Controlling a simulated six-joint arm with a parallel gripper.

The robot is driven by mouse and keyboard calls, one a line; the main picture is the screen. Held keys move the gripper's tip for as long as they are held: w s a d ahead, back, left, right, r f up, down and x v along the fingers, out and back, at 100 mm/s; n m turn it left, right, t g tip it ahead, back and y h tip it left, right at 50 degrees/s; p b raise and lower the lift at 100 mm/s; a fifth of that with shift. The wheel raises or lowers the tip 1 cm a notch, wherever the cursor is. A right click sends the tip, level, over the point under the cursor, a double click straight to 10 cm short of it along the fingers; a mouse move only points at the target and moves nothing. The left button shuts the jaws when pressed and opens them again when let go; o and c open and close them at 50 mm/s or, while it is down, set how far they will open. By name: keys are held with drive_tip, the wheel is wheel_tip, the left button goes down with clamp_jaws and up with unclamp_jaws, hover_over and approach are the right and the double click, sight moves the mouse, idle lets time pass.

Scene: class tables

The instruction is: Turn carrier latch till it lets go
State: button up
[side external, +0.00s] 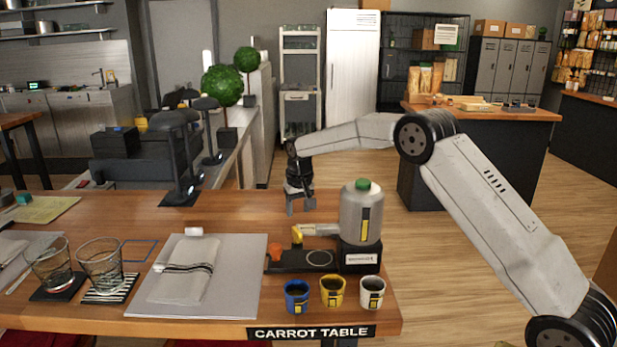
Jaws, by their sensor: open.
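A device with a black base (288,262) stands on the right part of the wooden table. It holds a grey upright container (361,218) with a green cap. A grey lever with a yellow end (297,234) sticks out to the left from the container; it may be the carrier latch, but no part is labelled so. An orange piece (274,251) sits at the base's left end. My gripper (301,209) points down, open and empty, above and behind the yellow end, apart from it in the picture. The exact gap in depth cannot be told.
Blue, yellow and white cups (332,292) stand in front of the device. A grey mat (246,290) with a folded cloth (184,272) lies to the left, with two glasses (101,265) beyond it. A desk lamp (178,160) stands behind. The table (240,206) is clear left of my gripper.

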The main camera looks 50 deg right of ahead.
sight(297, 230)
drive_tip(key=shift+w+d+r+g, duration=0.15)
drive_tip(key=shift+w+g, duration=0.2)
drive_tip(key=shift+g, duration=0.15)
drive_tip(key=shift+r+g+y, duration=0.2)
drive_tip(key=shift+g+y, duration=0.1)
drive_tip(key=shift+y, duration=0.2)
drive_tip(key=shift+f, duration=0.1)
drive_tip(key=shift+f, duration=3.8)
clamp_jaws()
